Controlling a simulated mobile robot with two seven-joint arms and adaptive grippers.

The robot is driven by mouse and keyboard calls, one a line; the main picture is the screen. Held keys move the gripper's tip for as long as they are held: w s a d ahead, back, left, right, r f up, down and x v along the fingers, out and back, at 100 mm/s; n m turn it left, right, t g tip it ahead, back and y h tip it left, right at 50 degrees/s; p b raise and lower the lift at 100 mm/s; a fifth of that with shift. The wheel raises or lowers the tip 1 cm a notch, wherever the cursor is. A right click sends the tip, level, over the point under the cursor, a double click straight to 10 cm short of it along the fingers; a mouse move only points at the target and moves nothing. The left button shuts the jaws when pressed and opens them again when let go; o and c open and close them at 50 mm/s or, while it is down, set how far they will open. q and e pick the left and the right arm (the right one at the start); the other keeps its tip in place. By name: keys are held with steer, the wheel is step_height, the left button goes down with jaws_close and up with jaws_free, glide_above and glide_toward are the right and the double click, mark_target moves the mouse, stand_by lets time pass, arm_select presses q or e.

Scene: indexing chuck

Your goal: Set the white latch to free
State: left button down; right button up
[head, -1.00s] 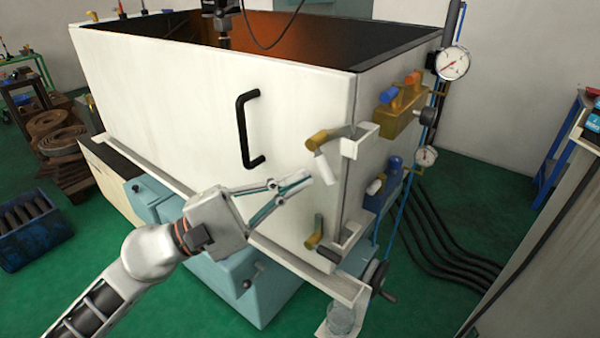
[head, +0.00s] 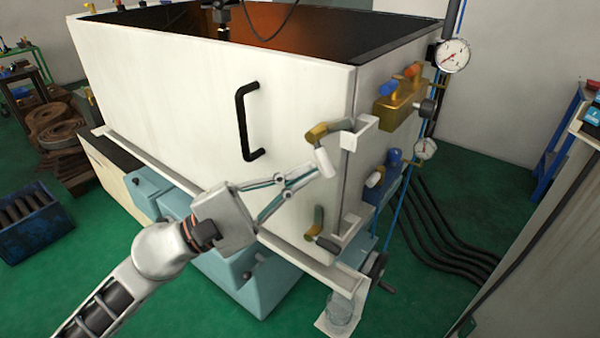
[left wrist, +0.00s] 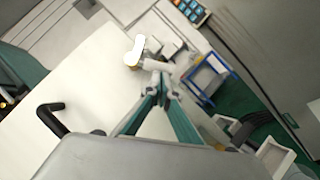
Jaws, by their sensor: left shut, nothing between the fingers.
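The white latch (head: 325,162) is a short white grip hanging down, slightly tilted, from a brass hub at the upper right edge of the white door panel (head: 190,95). In the left wrist view the white latch (left wrist: 134,52) lies just beyond the fingertips. My left gripper (head: 316,170) is shut and empty, its tips right beside the latch's lower left side. I cannot tell whether they touch it. It also shows in the left wrist view (left wrist: 158,68). My right gripper is not in view.
A latch with a dark grip (head: 326,243) sits lower on the same door edge. A black door handle (head: 246,122) is left of the white latch. A brass block with blue and orange levers (head: 400,100) and a gauge (head: 453,55) are to the right.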

arm_select(q)
steer(key=shift+s+d+n, duration=0.15)
steer(key=shift+n, duration=0.25)
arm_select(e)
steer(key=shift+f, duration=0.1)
